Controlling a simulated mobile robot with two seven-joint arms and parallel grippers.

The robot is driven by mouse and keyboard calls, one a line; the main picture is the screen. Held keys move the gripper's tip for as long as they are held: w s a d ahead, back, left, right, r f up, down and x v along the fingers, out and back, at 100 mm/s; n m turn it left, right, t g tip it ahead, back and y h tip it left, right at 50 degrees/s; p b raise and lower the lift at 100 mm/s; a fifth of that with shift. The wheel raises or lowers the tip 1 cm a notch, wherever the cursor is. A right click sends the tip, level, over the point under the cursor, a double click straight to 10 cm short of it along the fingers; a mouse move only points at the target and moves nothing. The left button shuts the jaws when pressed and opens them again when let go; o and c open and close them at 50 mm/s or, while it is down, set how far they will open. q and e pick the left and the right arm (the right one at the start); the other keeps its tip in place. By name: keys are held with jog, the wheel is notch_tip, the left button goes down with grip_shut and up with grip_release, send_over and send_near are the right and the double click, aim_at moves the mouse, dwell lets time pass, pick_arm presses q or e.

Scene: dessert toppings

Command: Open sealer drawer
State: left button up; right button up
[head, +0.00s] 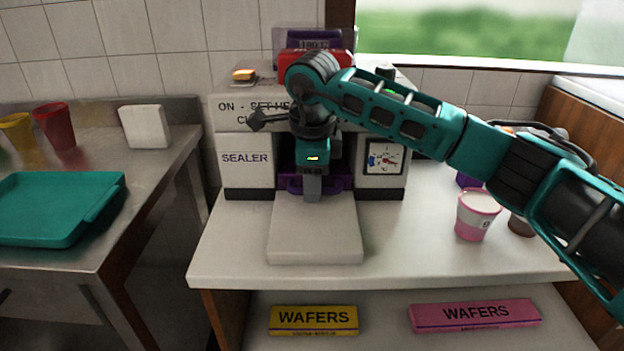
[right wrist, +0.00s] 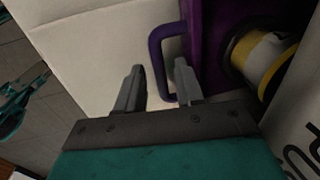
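The white sealer (head: 245,165) stands at the back of the counter, with a dial on its right side. Its purple drawer (head: 343,183) sits in the central recess, partly hidden behind my right gripper. The right gripper (head: 312,187) points down in front of the drawer. In the right wrist view its two grey fingers (right wrist: 158,88) are apart, and the purple drawer handle (right wrist: 157,58) lies between them in the picture. I see no firm contact. A yellow-and-white round thing (right wrist: 268,55) shows beside the purple part. My left gripper is not in the head view.
A pale slab (head: 315,235) lies in front of the sealer. A pink cup (head: 476,216) stands to the right, under my right arm. Yellow (head: 313,319) and pink (head: 475,315) wafer boxes lie on the lower shelf. A teal tray (head: 60,205) is on the left table.

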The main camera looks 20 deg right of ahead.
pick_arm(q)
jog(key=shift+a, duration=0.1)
pick_arm(e)
grip_shut()
dwell(0.3)
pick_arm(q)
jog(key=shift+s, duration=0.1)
pick_arm(e)
jog(key=shift+a, duration=0.1)
